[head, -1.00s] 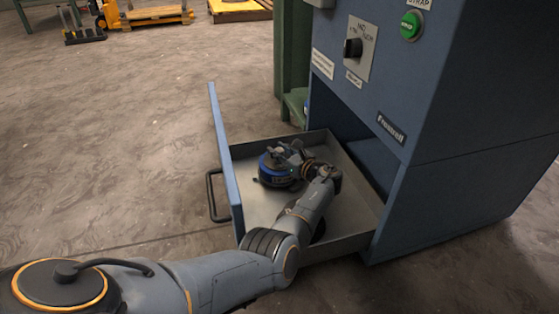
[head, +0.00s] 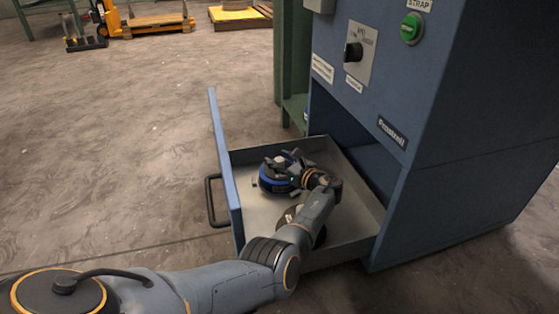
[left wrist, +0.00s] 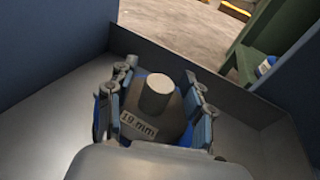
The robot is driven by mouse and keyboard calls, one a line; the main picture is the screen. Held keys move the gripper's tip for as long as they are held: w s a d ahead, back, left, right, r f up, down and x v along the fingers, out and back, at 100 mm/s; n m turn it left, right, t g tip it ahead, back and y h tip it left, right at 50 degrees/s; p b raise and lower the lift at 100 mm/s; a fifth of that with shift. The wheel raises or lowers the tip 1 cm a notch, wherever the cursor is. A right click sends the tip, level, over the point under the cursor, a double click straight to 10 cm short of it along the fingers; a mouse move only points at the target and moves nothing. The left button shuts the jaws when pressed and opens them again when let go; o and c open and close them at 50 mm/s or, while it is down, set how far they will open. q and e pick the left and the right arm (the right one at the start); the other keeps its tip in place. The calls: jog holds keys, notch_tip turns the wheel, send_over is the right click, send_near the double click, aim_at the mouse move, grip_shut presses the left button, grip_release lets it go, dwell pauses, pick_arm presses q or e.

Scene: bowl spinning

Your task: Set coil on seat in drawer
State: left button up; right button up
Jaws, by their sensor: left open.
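The coil (head: 272,182) is a blue and dark round piece standing in the open drawer (head: 222,150), toward its far part. In the left wrist view the coil (left wrist: 157,97) shows a grey central post and a "19 mm" label. My left gripper (head: 284,166) is at the coil from above; its open fingers stand on either side of it in the left wrist view (left wrist: 155,105). Whether the fingers touch the coil I cannot tell. A dark round seat (head: 318,238) shows partly behind my arm, nearer the front of the drawer. The coil's underside is hidden.
The blue cabinet (head: 470,170) with a green button (head: 411,28) and a dark knob (head: 352,52) rises right of the drawer. The drawer's handle (head: 212,200) faces left. A green frame (head: 292,60) stands behind.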

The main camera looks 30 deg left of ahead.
pick_arm(q)
jog(key=p+v, duration=0.6)
jog(key=v, duration=0.6)
jog(key=shift+a, duration=0.1)
